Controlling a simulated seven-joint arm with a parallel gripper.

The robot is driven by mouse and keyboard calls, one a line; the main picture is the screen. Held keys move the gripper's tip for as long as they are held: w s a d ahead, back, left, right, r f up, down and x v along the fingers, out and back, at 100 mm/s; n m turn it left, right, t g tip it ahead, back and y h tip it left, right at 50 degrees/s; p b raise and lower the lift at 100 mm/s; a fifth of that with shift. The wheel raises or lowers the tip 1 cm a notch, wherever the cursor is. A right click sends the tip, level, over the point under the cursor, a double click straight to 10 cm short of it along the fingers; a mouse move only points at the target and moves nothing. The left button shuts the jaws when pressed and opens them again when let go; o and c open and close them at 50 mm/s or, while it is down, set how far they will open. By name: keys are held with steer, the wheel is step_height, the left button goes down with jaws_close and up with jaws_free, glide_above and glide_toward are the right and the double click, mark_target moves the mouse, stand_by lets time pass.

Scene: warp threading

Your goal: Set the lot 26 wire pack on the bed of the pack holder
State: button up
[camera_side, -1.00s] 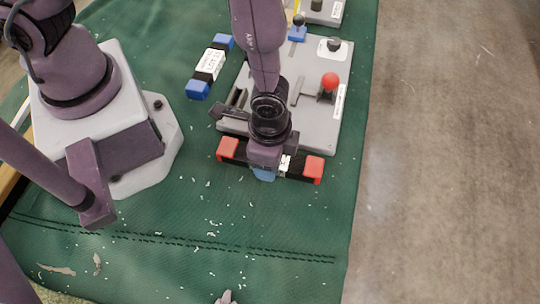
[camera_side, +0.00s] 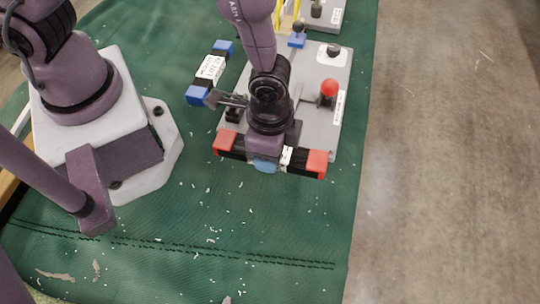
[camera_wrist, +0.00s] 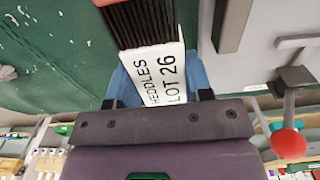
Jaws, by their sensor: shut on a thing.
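The lot 26 wire pack (camera_side: 305,160) is a bar of black wires with red end blocks and a white label. In the wrist view its label (camera_wrist: 160,75) reads HEDDLES LOT 26. My gripper (camera_side: 265,164) is shut on its middle, with blue fingertips on both sides of the label in the wrist view (camera_wrist: 158,84). The pack holder (camera_side: 319,128) is a grey plate with a red-knobbed lever (camera_side: 329,88). The pack is at the plate's near edge, apparently held above the mat. My wrist hides part of the plate.
A second pack with blue end blocks (camera_side: 197,95) and a white label lies on the green mat (camera_side: 190,225), left of the holder. Another grey plate (camera_side: 325,14) stands at the back. The mat in front is clear apart from small white scraps.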

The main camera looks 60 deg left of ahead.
step_height(320, 180, up, 17)
steer(key=w+a+n, duration=1.1)
steer(key=a+n, duration=0.3)
steer(key=n, duration=0.3)
steer(key=shift+n, duration=0.5)
steer(key=shift+w+a+f, duration=0.1)
steer(key=shift+a+f, duration=0.05)
steer(key=shift+f, duration=4.2)
steer(key=shift+w+a+f, duration=0.1)
steer(key=shift+f, duration=4.25)
steer(key=shift+f, duration=0.55)
steer(key=shift+f, duration=0.3)
steer(key=shift+s+f, duration=0.1)
